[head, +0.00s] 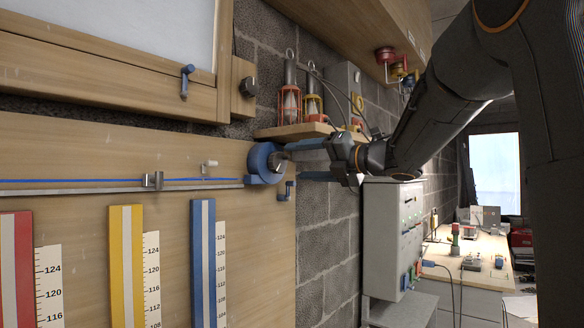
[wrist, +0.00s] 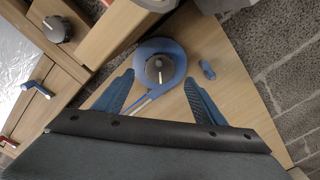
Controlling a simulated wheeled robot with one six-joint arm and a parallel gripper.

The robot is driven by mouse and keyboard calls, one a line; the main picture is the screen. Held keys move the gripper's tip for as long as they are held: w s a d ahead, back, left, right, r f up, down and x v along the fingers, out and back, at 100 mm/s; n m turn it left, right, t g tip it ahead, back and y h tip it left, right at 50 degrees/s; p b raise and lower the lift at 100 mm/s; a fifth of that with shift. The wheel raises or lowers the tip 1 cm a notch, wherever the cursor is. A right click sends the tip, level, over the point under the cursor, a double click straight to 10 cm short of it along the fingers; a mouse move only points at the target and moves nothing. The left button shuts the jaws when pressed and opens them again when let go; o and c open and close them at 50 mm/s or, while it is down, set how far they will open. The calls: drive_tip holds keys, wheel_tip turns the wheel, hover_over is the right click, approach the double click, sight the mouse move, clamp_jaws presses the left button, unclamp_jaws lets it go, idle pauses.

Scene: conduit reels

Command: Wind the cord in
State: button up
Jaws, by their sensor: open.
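The blue reel (head: 264,163) is mounted on the wooden board, with a grey round knob bearing a pale line at its centre (wrist: 159,69). The blue cord (head: 100,181) runs left from the reel along a metal rail, through a metal clip (head: 153,181). My gripper (head: 293,161) is open and empty, facing the reel from the right. In the wrist view its blue fingers (wrist: 158,80) stand apart on either side of the knob. I cannot tell whether either finger touches the reel.
A small blue hook (head: 287,191) sits right of the reel. A grey panel box (head: 393,235) stands right, below my arm. Red, yellow and blue strips (head: 203,262) stand lower left.

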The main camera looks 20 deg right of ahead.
sight(281, 165)
drive_tip(key=shift+v, duration=1.3)
drive_tip(key=shift+b, duration=0.3)
drive_tip(key=w+a+n+b, duration=0.1)
drive_tip(key=w+n, duration=0.1)
drive_tip(key=n, duration=0.1)
drive_tip(key=w+a+n+b, duration=0.2)
drive_tip(key=n, duration=0.1)
drive_tip(key=w+a+n+b, duration=0.1)
drive_tip(key=w+a+n, duration=0.1)
drive_tip(key=n, duration=0.2)
drive_tip(key=shift+w+f, duration=0.3)
drive_tip(key=shift+w, duration=0.1)
drive_tip(key=c, duration=1.1)
